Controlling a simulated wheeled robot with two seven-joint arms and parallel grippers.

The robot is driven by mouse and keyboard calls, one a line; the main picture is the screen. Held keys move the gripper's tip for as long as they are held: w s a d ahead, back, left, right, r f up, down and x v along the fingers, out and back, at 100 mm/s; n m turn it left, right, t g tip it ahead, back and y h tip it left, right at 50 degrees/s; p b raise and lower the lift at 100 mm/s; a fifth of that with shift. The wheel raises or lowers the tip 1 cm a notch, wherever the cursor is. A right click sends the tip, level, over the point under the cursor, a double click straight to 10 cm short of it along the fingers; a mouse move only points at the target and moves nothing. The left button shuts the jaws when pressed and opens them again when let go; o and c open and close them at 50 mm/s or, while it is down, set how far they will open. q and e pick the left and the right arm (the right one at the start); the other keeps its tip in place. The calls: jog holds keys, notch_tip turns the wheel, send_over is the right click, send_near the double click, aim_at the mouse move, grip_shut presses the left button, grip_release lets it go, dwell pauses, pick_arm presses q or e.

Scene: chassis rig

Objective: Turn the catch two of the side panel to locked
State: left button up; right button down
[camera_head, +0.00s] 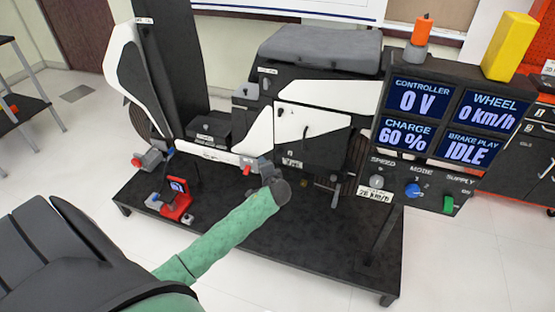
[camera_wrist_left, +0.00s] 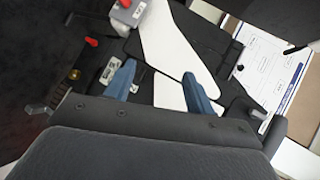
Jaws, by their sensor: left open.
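The side panel (camera_head: 325,150), black with a white upper part, stands on the chassis rig in the head view. Its black and white surfaces (camera_wrist_left: 172,45) also show beyond my fingers in the wrist view. Small labels sit near its lower edge, one of them a tag (camera_wrist_left: 110,68) beside my left fingertip; I cannot read them. I cannot clearly make out catch two or its setting. My left gripper (camera_wrist_left: 158,70) has two blue fingers spread apart with nothing between them. In the head view my green-sleeved arm ends before the panel's lower left, hiding the fingers. My right gripper is not in view.
A grey block (camera_head: 262,166) with a red lever is left of the panel. A red device (camera_head: 177,206) stands on the dark rig base (camera_head: 310,250). A console (camera_head: 445,120) with displays and knobs is at the right, with a yellow block (camera_head: 509,46) on top.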

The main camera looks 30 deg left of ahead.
pick_arm(q)
jog(key=w+a+m+t+y, duration=0.2)
jog(key=w+a+m+t, duration=0.15)
jog(key=a+m, duration=0.25)
jog(key=m+t+h, duration=0.5)
jog(key=m+h, duration=0.3)
jog(key=m, duration=1.3)
send_near(279, 153)
jog(key=x, duration=0.6)
jog(key=shift+w+a, duration=0.15)
jog(key=shift+w, duration=0.15)
jog(key=shift+x, duration=0.85)
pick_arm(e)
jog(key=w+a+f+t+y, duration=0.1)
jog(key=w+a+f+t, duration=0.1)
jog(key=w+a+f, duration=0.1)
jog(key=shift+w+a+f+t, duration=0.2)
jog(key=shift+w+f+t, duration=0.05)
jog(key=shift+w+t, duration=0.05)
pick_arm(q)
jog(key=shift+c, duration=0.2)
jog(key=c, duration=0.9)
jog(key=shift+f, duration=0.1)
jog(key=shift+c, duration=0.2)
